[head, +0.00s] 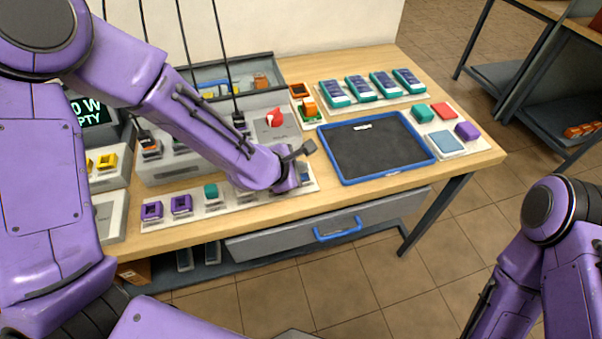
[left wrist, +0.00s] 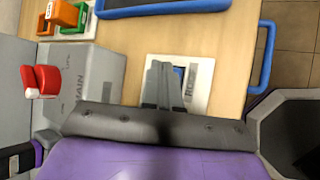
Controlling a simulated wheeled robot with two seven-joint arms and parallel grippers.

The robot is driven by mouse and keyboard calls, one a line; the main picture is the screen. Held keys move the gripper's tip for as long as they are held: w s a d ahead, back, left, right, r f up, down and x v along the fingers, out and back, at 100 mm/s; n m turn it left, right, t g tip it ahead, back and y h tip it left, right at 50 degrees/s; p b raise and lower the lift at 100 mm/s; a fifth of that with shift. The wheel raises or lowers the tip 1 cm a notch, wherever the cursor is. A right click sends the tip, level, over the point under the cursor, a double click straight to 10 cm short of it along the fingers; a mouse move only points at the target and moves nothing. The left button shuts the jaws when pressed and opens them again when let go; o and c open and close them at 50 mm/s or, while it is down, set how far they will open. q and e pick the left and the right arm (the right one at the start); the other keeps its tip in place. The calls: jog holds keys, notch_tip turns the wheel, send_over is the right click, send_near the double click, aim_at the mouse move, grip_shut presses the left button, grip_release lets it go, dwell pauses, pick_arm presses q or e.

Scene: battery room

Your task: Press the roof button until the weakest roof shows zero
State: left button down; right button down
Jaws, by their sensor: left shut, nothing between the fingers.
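My left gripper (head: 306,150) is shut and empty, at the right end of the pale strip of switches along the bench's front. In the left wrist view its fingers (left wrist: 163,80) are over a white plate (left wrist: 203,72) with a partly hidden label that seems to start "ROO". A blue button (left wrist: 179,72) shows beside the fingers, mostly covered by them; I cannot tell whether they touch it. A dark display (head: 90,110), partly behind my left arm, shows "0 W" and letters ending in "PTY". My right arm is at lower right; its gripper is out of view.
A red knob (head: 275,118) sits on a grey box marked "MAIN" in the left wrist view. A blue-rimmed dark tray (head: 343,178) lies to the right. Several teal-and-navy blocks (head: 358,89) stand behind it. Purple switches (head: 152,211) line the strip's left.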

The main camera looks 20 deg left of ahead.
pick_arm(q)
jog(key=shift+f, duration=0.35)
dwell(0.5)
jog(key=shift+r, duration=0.1)
jog(key=shift+r+p, duration=0.7)
jog(key=shift+p, duration=0.15)
jog(key=shift+r, duration=0.1)
notch_tip(320, 180, up, 5)
jog(key=p, duration=0.5)
dwell(0.6)
